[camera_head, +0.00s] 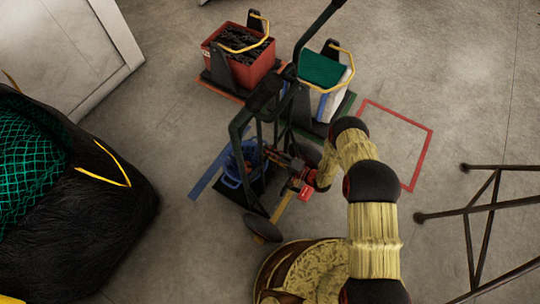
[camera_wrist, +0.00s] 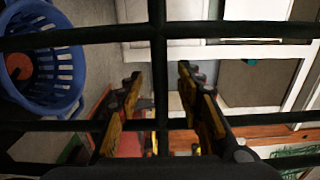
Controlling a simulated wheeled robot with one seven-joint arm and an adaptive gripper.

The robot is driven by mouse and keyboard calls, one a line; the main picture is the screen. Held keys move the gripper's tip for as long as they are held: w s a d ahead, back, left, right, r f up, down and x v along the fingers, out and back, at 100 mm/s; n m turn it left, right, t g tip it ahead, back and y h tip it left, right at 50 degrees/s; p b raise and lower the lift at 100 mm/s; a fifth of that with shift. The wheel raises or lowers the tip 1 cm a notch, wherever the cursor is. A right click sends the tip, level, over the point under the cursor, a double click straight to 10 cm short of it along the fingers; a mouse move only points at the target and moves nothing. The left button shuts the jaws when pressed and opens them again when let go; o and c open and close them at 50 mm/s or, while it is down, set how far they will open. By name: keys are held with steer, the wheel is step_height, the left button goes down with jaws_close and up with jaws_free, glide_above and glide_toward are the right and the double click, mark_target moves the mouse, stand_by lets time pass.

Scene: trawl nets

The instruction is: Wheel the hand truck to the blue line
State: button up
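The hand truck (camera_head: 239,127) has a dark green tubular frame and stands upright in the middle of the head view, with a dark wheel (camera_head: 262,228) at its near side. A blue basket (camera_head: 232,174) sits low at its frame and shows at the left of the wrist view (camera_wrist: 72,72). The blue line (camera_head: 206,177) lies on the floor just left of the truck. My gripper (camera_head: 296,170) is at the truck's right side.
A red crate (camera_head: 235,66) of dark material and a white bin with green contents (camera_head: 325,78) stand behind. A red outline (camera_head: 431,150) marks floor at right. A dark net heap (camera_head: 100,215) is left, a round yellowish container (camera_head: 300,270) in front, a metal frame (camera_head: 480,215) right.

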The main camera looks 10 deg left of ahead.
steer(key=shift+a, duration=0.25)
steer(key=shift+c, duration=0.6)
steer(key=c, duration=0.7)
jaws_close()
